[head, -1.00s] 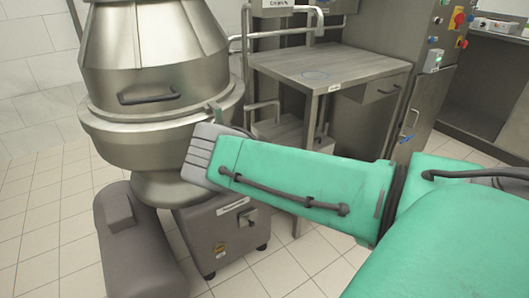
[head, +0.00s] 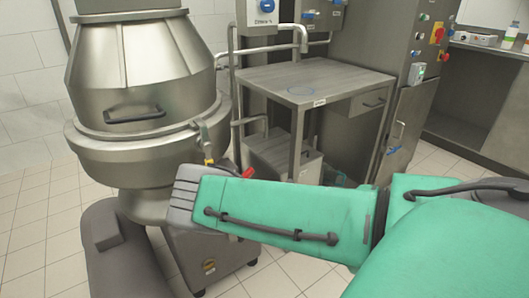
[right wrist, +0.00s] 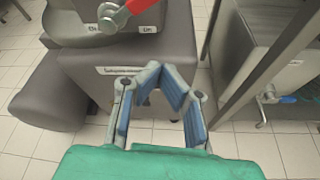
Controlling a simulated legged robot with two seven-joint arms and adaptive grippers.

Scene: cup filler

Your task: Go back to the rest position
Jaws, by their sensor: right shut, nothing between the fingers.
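My right arm, green with a grey wrist end, comes in from the right in the head view and reaches across to the steel filler machine (head: 150,75). Its fingers are hidden behind the wrist there. In the right wrist view my right gripper (right wrist: 166,72) has its blue-padded fingers bent together at the tips, shut and empty. A red-handled lever (right wrist: 136,7) on the machine's grey base (right wrist: 125,60) lies just beyond the fingers, apart from them in the picture. The red handle also peeks out above the wrist in the head view (head: 248,172). My left gripper is not in view.
A steel table (head: 315,82) with rails stands behind the arm. A tall control cabinet (head: 400,70) with coloured buttons stands at the right. A rounded grey housing (head: 110,255) lies at the lower left. Tiled floor (head: 40,215) is free at the left.

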